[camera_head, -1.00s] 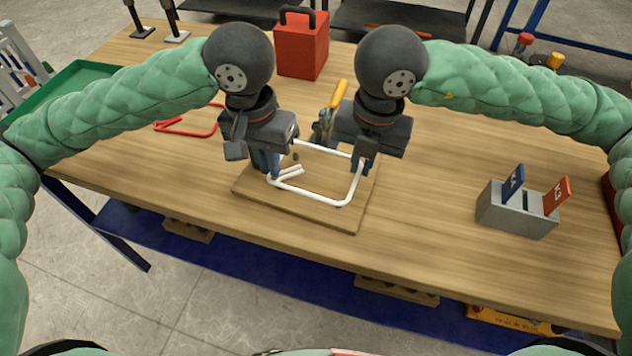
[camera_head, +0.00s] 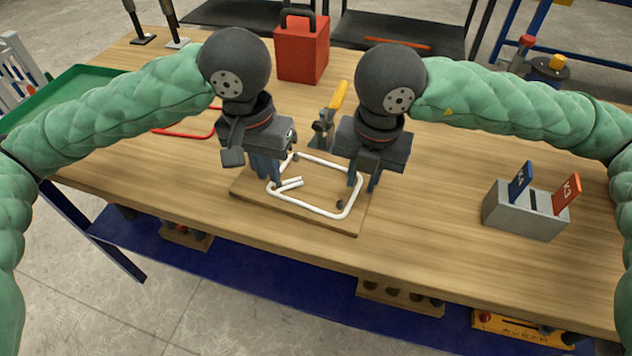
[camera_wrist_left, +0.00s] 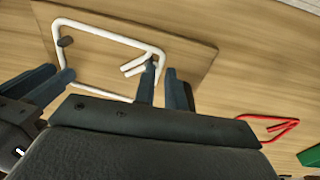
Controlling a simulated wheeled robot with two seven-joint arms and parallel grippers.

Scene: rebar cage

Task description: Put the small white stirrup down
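The small white stirrup (camera_head: 302,205), a bent rectangle with hooked ends, appears to lie flat on a wooden board (camera_head: 247,194). It also shows in the left wrist view (camera_wrist_left: 110,36). Dark pegs on the board (camera_head: 340,204) show inside its corners. My left gripper (camera_head: 266,172) is at the stirrup's left side; its fingers are apart, with the bar between them in the left wrist view (camera_wrist_left: 162,92). My right gripper (camera_head: 362,182) is at the right side, fingers apart; whether they touch the bar is unclear.
A yellow-handled tool (camera_head: 330,115) stands behind the board. A red box (camera_head: 302,50) is farther back. A red stirrup (camera_head: 185,134) lies left, near a green tray (camera_head: 60,90). A grey holder with cards (camera_head: 522,215) stands right. The table between board and holder is clear.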

